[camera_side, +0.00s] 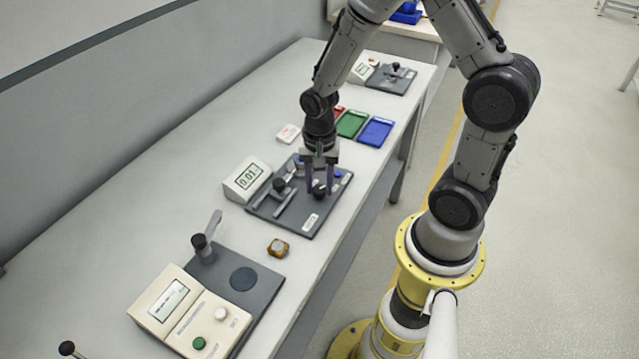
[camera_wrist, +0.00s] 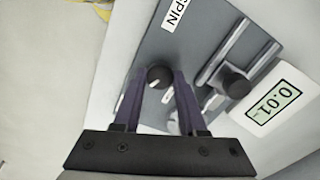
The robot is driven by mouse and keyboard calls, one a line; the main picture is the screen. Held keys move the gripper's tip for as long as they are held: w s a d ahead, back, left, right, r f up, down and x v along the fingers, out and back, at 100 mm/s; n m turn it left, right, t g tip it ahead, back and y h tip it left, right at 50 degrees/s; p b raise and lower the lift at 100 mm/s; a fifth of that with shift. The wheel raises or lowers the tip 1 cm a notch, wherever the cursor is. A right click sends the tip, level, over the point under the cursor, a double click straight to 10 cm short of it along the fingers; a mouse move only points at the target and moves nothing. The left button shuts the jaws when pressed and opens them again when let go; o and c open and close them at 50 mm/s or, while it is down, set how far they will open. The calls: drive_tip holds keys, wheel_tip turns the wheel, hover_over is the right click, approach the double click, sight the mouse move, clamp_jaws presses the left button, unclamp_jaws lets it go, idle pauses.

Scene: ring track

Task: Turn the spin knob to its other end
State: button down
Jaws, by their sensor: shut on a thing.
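The spin knob (camera_wrist: 158,77) is a round dark knob with a light pointer line, on a dark grey plate. In the side view the knob (camera_side: 319,190) sits between my fingertips. My gripper (camera_wrist: 157,84) points down at the plate, its two purple fingers on either side of the knob, shut on it. In the side view my gripper (camera_side: 320,188) is over the right half of the plate (camera_side: 290,222). A white label reading "SPIN" (camera_wrist: 175,12) lies beside the knob. The pointer's exact angle is hard to read.
On the same plate stands a slider with a black knob (camera_side: 279,185), left of my gripper. A white display (camera_side: 247,178) reads about 0.01. A blue button (camera_side: 338,173) is close by the fingers. Red, green (camera_side: 352,124) and blue trays (camera_side: 376,131) lie behind; a small brown block (camera_side: 278,247) lies in front.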

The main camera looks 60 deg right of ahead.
sight(320, 189)
drive_tip(key=shift+r+m, duration=0.1)
drive_tip(key=shift+m, duration=0.6)
drive_tip(key=shift+c, duration=2.3)
unclamp_jaws()
wheel_tip(320, 189, up, 14)
